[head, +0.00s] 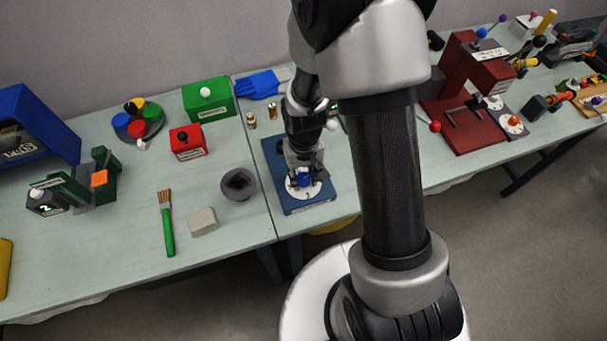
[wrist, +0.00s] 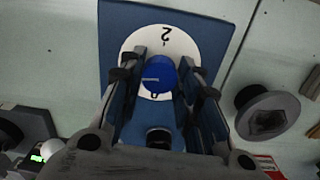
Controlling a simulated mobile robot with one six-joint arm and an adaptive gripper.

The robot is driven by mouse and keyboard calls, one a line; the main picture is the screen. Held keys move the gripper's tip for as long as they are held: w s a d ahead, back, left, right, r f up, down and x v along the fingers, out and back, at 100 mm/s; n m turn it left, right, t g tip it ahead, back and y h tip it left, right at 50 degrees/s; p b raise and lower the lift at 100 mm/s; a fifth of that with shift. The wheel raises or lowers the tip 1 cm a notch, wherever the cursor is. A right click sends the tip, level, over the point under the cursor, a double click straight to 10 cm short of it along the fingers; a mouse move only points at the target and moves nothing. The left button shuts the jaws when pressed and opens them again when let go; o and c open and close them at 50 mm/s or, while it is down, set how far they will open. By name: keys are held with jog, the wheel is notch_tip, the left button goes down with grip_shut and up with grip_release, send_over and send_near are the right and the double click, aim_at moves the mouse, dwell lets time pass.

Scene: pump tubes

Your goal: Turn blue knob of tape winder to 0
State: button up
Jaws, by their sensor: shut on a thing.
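The tape winder is a blue base (head: 309,209) near the front edge of the table, with a white dial plate (wrist: 190,46) on it. In the wrist view a 2 shows at the top of the dial and a partly covered 0 at the bottom. The blue knob (wrist: 160,73) sits at the dial's middle. Its white mark runs sideways toward the left of the wrist view, between the two digits. My gripper (wrist: 158,82) is shut on the knob, with one finger at each side. In the head view my gripper (head: 304,173) hides part of the winder.
A grey bowl (head: 238,185) stands just left of the winder. Two small brass pieces (head: 251,121) and a blue glove (head: 258,84) lie behind it. A dark red machine (head: 465,95) stands to the right, beyond my arm. The grey block (head: 202,222) and green brush (head: 167,225) lie farther left.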

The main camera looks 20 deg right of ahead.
jog(key=shift+n, duration=0.5)
jog(key=n, duration=0.3)
jog(key=n, duration=0.3)
jog(key=shift+n, duration=0.3)
